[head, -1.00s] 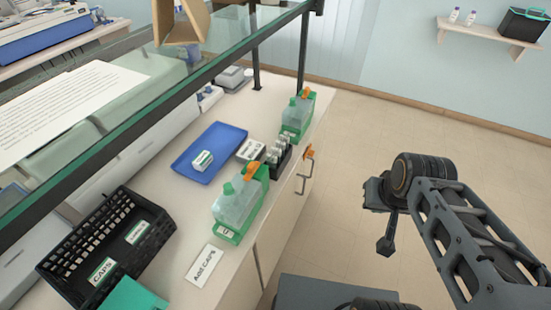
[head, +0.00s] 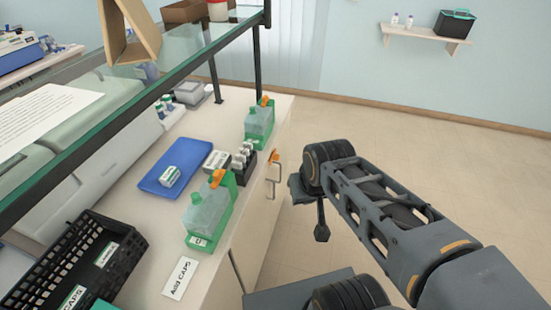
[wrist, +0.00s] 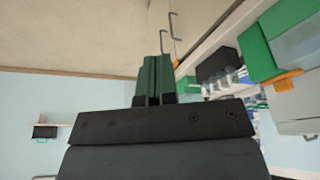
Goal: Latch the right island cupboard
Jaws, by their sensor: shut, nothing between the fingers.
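The island cupboard's pale front (head: 262,225) runs along the right side of the counter. A metal bar handle (head: 277,180) stands out near its top, and an orange latch piece (head: 262,163) sits just above it at the counter edge. The handle (wrist: 175,26) also shows in the wrist view, beyond the fingertips, with a small orange spot beside it. My gripper (wrist: 154,65) is shut and empty, its dark green fingers together. They appear apart from the handle. In the head view my wrist hangs right of the handle and the fingers are not clear.
Two green-based bottles (head: 208,212) with orange parts stand along the counter's right edge, with a dark rack of vials (head: 243,158) between them. A blue tray (head: 172,168) and a black caps rack (head: 120,262) lie further left. The floor (head: 440,170) on the right is clear.

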